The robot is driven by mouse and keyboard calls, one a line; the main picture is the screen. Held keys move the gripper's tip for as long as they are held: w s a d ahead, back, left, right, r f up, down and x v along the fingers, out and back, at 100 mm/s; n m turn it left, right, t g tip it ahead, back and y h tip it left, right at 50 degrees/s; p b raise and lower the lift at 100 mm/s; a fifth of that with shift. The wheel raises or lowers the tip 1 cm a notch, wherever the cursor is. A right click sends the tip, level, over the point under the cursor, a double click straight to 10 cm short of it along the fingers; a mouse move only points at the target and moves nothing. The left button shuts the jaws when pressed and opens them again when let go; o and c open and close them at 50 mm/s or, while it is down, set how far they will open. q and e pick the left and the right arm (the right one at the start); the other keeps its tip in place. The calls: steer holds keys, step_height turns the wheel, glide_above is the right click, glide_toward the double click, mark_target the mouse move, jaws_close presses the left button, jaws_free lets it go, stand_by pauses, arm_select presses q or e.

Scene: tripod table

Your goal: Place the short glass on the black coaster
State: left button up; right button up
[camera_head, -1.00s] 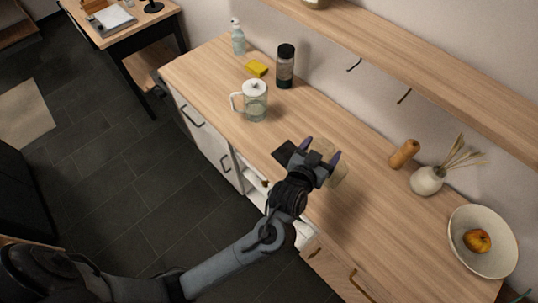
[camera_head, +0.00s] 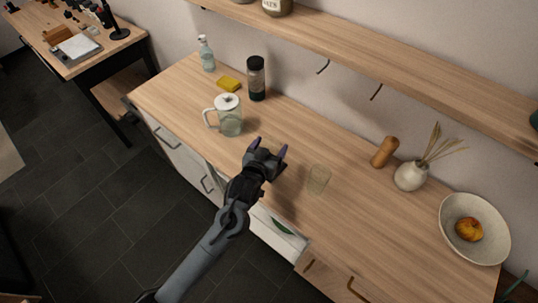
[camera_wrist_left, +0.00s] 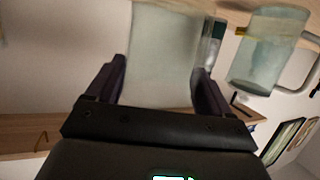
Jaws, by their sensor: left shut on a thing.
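My left gripper (camera_head: 268,153) is over the counter, just right of the glass jug. In the left wrist view a clear, pale glass (camera_wrist_left: 165,55) stands between its two fingers, and the gripper is shut on it. In the head view the gripper mostly hides this glass. The black coaster is almost wholly covered by the gripper; a dark edge (camera_head: 282,166) shows beside the fingers. I cannot tell whether the held glass touches it. Another faint clear glass (camera_head: 318,181) stands on the counter to the right. My right gripper is not in view.
The glass jug with a white lid (camera_head: 229,117) stands left of the gripper; it also shows in the left wrist view (camera_wrist_left: 268,52). Behind are a dark bottle (camera_head: 256,80), yellow sponge (camera_head: 229,84) and spray bottle (camera_head: 206,55). A wooden mill (camera_head: 384,152), vase (camera_head: 410,176) and bowl (camera_head: 449,213) stand right.

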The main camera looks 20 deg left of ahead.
mark_target(272, 149)
arm_select(q)
steer(key=shift+w+a+f, duration=0.15)
steer(key=shift+f, duration=0.05)
steer(key=shift+f+b, duration=0.35)
steer(key=shift+f, duration=1.55)
steer(key=shift+f, duration=0.15)
steer(key=o, duration=1.1)
